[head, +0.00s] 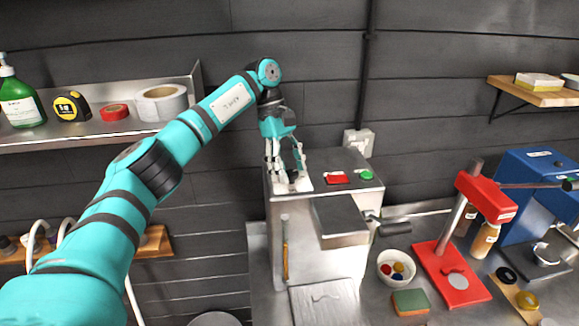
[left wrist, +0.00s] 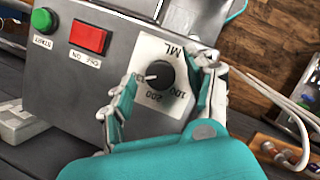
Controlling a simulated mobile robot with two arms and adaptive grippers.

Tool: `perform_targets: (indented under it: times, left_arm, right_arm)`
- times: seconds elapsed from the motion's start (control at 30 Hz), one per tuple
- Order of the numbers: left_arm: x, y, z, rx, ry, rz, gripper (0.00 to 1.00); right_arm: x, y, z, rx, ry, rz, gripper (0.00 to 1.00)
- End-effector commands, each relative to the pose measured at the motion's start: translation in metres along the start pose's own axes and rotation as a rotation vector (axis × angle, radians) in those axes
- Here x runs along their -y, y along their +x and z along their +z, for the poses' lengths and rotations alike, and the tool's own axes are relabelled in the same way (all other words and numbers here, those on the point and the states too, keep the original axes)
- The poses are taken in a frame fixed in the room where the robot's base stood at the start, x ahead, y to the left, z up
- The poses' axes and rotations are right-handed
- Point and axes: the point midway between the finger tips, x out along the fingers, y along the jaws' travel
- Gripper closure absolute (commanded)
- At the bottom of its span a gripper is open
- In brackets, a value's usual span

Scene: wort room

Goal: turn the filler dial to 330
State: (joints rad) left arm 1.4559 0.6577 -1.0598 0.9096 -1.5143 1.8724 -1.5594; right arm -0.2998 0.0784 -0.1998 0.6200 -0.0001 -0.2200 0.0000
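The filler is a steel box (head: 300,235) in the middle of the head view. Its dial (left wrist: 160,75) is a black knob on a white plate (left wrist: 182,47) marked ML, 100 and 200, seen upside down in the left wrist view. A white pointer mark on the knob points to picture left, towards a label partly hidden by a finger. My left gripper (head: 285,165) reaches down over the plate, which shows at the filler's top left in the head view. Its fingers (left wrist: 163,88) stand apart on either side of the knob, with visible gaps. My right gripper is not in view.
A red switch (head: 337,177) and a green start button (head: 366,175) sit right of the dial. A bowl (head: 397,267), a sponge (head: 410,302) and a red press (head: 453,275) stand on the counter at right. A shelf (head: 100,132) is at left.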

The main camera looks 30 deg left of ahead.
Motion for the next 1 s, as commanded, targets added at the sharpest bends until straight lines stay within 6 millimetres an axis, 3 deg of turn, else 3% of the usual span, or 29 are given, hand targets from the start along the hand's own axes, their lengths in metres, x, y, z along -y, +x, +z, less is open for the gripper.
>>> perform_targets:
  times: [0.27,0.7,1.0]
  left_arm:
    - [-0.001,-0.01,0.0,0.0,-0.001,0.002,0.45]
    - [-0.001,-0.102,0.001,-0.003,-0.004,0.005,0.45]
    - [-0.001,-0.115,0.0,0.001,-0.001,-0.005,0.45]
  right_arm:
    - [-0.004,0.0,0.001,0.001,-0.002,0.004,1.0]
    - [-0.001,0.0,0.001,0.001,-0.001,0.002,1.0]
    - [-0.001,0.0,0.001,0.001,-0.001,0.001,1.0]
